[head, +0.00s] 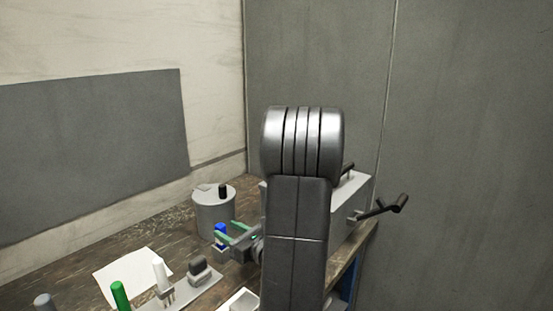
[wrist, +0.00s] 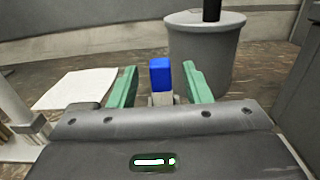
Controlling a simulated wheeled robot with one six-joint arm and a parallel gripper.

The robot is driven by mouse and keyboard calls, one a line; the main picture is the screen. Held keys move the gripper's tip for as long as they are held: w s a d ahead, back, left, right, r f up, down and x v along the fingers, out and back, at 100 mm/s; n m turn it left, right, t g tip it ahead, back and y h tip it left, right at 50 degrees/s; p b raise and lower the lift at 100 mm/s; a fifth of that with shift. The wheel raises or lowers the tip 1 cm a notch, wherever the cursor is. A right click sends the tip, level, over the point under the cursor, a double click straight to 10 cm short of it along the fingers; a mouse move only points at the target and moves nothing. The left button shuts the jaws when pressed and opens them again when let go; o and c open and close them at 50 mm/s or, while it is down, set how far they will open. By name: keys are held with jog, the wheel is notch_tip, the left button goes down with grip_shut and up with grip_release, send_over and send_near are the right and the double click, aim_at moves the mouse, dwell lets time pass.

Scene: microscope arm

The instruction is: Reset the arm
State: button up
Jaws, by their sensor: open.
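My gripper (head: 227,232) is at the end of my arm, low over the workbench. Its two green fingers (wrist: 159,82) stand apart in the wrist view. A blue-topped piece (wrist: 160,72) on a pale grey base shows between the fingers, with a gap visible on each side. The blue piece also shows in the head view (head: 220,231), partly hidden by the gripper. I cannot tell how deep it lies between the fingers. No thing that I can surely name as a microscope arm shows.
A grey drum (head: 214,213) with a black knob stands just behind the gripper. A grey box (head: 348,205) with a black crank (head: 385,208) is at right, partly hidden by my arm. White paper (head: 133,275), a green peg (head: 120,295) and a grey block (head: 199,268) are front left.

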aim_at(217, 225)
jog(key=x, duration=0.6)
jog(key=shift+a+f+p, duration=0.1)
jog(key=shift+f+p, duration=0.05)
jog(key=shift+p, duration=0.15)
jog(key=shift+r, duration=0.65)
